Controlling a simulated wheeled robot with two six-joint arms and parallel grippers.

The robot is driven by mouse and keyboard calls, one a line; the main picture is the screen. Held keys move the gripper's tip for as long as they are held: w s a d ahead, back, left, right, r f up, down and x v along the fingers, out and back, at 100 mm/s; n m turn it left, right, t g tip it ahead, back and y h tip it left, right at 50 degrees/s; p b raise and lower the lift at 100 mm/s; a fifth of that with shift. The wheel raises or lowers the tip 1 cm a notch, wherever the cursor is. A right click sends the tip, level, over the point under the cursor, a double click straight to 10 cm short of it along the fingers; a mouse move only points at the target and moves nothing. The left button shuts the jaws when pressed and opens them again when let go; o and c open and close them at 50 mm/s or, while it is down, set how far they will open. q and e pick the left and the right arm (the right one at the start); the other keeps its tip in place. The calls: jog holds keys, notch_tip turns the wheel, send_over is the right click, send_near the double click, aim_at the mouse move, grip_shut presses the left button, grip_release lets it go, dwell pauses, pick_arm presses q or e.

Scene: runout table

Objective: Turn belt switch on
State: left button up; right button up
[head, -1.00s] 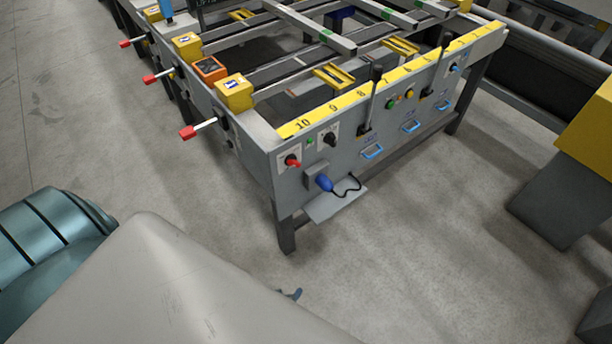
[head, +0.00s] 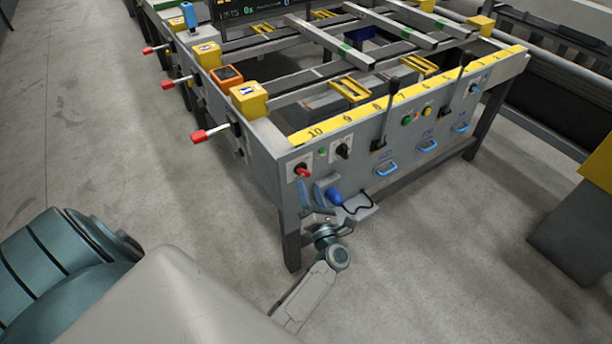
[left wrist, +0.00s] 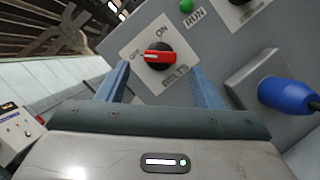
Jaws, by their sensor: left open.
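The belt switch (head: 302,171) is a red-handled black knob on a white plate at the left end of the grey table's front panel. In the left wrist view the belt switch (left wrist: 158,57) carries the labels OFF, ON and BELTS. Its red bar lies roughly level, with one end toward OFF. My left gripper (head: 318,189) is just below the switch in the head view. In the left wrist view its two blue fingers (left wrist: 159,70) are apart, one on each side below the knob. They do not visibly grip it. My right gripper is not in view.
A blue plug-like part (head: 335,196) with a black cable sits right of the switch; it also shows in the left wrist view (left wrist: 288,95). A green RUN light (left wrist: 186,6) and another black knob (head: 343,151) are near. Red-tipped levers (head: 210,134) stick out left. Open floor lies in front.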

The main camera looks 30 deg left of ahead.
aim_at(305, 176)
pick_arm(q)
jog(key=shift+p+x, duration=0.4)
jog(key=shift+x, duration=1.95)
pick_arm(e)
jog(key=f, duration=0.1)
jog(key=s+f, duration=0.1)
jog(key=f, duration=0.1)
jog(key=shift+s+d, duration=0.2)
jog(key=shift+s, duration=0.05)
pick_arm(q)
jog(key=c, duration=1)
